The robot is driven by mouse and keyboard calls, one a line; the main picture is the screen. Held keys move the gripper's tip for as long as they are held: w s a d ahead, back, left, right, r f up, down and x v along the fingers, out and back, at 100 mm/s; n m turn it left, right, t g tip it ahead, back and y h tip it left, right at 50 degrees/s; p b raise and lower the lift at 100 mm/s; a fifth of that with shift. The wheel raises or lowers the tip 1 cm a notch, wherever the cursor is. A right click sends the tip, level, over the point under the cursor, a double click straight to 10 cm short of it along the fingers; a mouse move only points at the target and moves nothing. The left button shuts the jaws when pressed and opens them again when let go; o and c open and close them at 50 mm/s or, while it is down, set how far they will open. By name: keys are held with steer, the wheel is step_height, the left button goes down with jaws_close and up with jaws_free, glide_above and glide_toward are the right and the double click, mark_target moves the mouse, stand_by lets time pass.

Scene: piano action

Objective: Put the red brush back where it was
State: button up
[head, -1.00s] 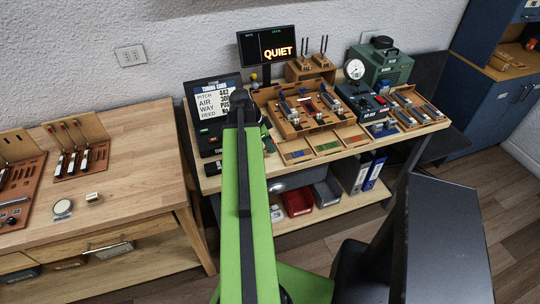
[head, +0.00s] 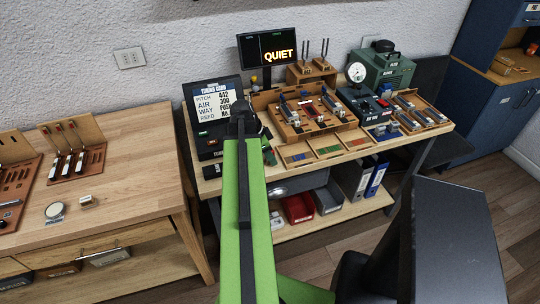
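I cannot pick out the red brush for certain. Several slim tools with red tips (head: 69,148) stand in a wooden rack (head: 92,128) on the left bench. A small red piece (head: 319,118) shows in the wooden tray (head: 288,133) on the far bench, too small to identify. My green arm reaches forward, and its dark end (head: 241,108) appears in front of the far bench's left side, overlapping the dark display case in the picture. The fingers of my gripper are not clear, and I cannot see anything held.
A green machine with a gauge (head: 385,70) stands at the far bench's back. Red and grey bins (head: 298,207) sit on its lower shelf.

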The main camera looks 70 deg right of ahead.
steer(key=shift+r+p, duration=0.55)
steer(key=p+v, duration=1)
steer(key=v, duration=0.1)
steer(key=shift+w, duration=0.2)
steer(key=shift+a, duration=0.15)
